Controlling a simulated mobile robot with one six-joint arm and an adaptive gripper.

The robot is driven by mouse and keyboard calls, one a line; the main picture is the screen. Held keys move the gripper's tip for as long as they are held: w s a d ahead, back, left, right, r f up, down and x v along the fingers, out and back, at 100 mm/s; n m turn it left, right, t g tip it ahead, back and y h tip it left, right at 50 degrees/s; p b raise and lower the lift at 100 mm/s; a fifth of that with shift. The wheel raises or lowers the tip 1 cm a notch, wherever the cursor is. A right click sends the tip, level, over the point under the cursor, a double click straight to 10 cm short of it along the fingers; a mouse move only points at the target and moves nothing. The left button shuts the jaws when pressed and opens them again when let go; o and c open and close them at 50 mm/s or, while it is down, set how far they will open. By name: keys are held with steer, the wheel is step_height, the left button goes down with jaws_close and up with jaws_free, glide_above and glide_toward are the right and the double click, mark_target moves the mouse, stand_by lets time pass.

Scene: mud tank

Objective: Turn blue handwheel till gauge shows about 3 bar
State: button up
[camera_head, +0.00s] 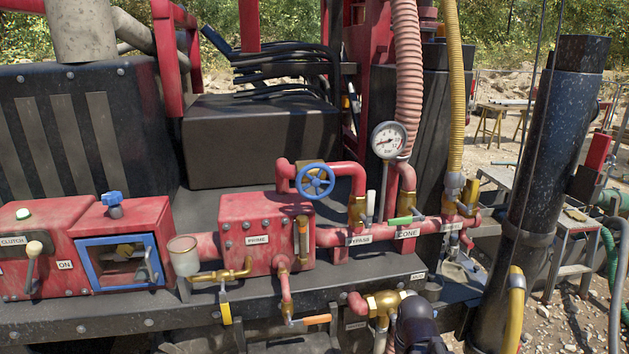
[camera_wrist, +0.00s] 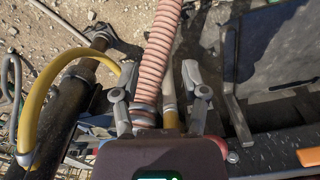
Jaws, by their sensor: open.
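The blue handwheel (camera_head: 315,181) is mounted on a brass valve in the red pipework, above the red box marked PRIME, in the head view. The round white pressure gauge (camera_head: 389,140) stands upright to its right on a short stem. Its dark needle appears to lie roughly toward the left, but the figures are too small to read the value surely. My gripper (camera_wrist: 160,74) shows in the wrist view with its two grey fingers spread apart, nothing held between them. A ribbed pink hose passes beyond the fingers. The handwheel is not recognisable in the wrist view.
The ribbed pink hose (camera_head: 408,75) rises behind the gauge. Levers with green (camera_head: 402,220) and orange (camera_head: 315,319) handles stick out near the lower pipes. A blue-framed box (camera_head: 121,261) stands at left. A thick black pipe (camera_head: 549,150) leans at right.

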steer(key=shift+a, duration=0.1)
steer(key=shift+o, duration=0.4)
steer(key=w+a+r+n+t+h+p, duration=0.1)
steer(key=w+a+r+n+h+p, duration=0.5)
steer(key=w+r, duration=0.3)
steer(key=w+a+r+n+h+p, duration=0.4)
steer(key=w+a+r+n+p, duration=0.1)
steer(key=w+a+r+n, duration=0.3)
steer(key=w+a+r+n+t+h+p, duration=0.2)
steer(key=a+r+n+h+p, duration=0.1)
steer(key=a+r, duration=0.7)
steer(key=w+a+r+n+t+h+p, duration=0.2)
steer(key=a+r+n+h+p, duration=0.2)
steer(key=a+r, duration=0.6)
steer(key=a, duration=0.3)
steer(key=shift+w+a+p, duration=0.2)
steer(key=shift+a+p, duration=0.1)
steer(key=shift+d+r, duration=0.1)
